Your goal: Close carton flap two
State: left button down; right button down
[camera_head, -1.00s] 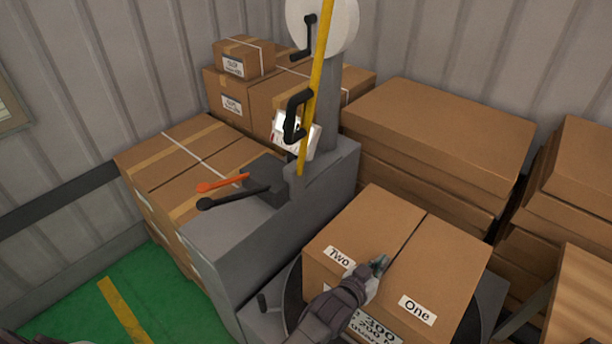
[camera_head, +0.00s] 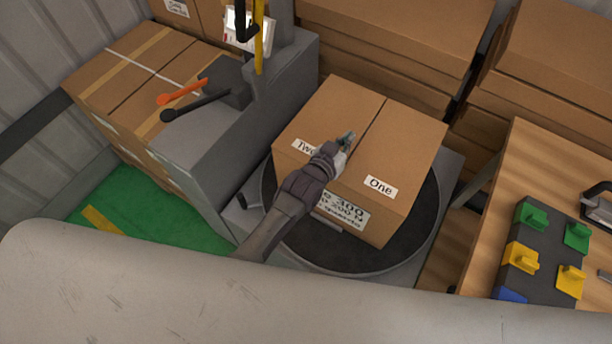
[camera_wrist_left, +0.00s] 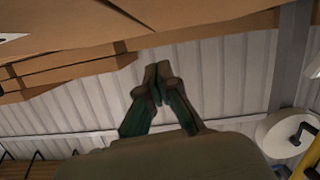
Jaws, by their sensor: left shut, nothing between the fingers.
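The carton (camera_head: 372,222) stands on a dark round turntable (camera_head: 305,258). Its top looks flat, with both flaps down and a thin seam between them. Flap Two (camera_head: 332,108) is on the left, its label partly hidden by my gripper. Flap One (camera_head: 408,150) is on the right with its label in full view. My left gripper (camera_head: 348,138) is shut and empty, over the carton top near the seam at the front. I cannot tell if it touches the flap. The left wrist view shows its fingertips (camera_wrist_left: 157,68) together, with nothing between them. My right gripper is not in view.
A grey machine (camera_head: 245,125) with an orange and a black lever stands left of the carton. Stacked cartons (camera_head: 390,45) are behind. A wooden table (camera_head: 490,225) with a dark board of coloured blocks (camera_head: 545,250) is at right. Green floor (camera_head: 150,215) is clear at left.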

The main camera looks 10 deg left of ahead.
pick_arm(q)
jog(key=b+v, duration=0.2)
jog(key=v, duration=1.7)
jog(key=shift+s+d+f, duration=0.15)
jog(key=shift+s, duration=0.4)
jog(key=s+a+f+g+y, duration=0.1)
jog(key=s+a+f+g, duration=0.15)
jog(key=f, duration=0.85)
jog(key=s+a+f+g+y, duration=0.2)
jog(key=s+a+f, duration=0.15)
jog(key=f, duration=0.75)
jog(key=s+a+f+g+y, duration=0.1)
jog(key=s+a+f+g, duration=0.15)
jog(key=f, duration=0.85)
jog(key=s+a+f+g+y, duration=0.1)
jog(key=s+a+f+g, duration=0.2)
jog(key=s+f, duration=0.4)
jog(key=s+a+f+n+g+y, duration=0.1)
jog(key=s+a+f, duration=0.5)
jog(key=s, duration=1)
jog(key=shift+f+g+b, duration=0.3)
jog(key=shift+f+g, duration=0.6)
jog(key=shift+f, duration=0.05)
jog(key=shift+a, duration=0.1)
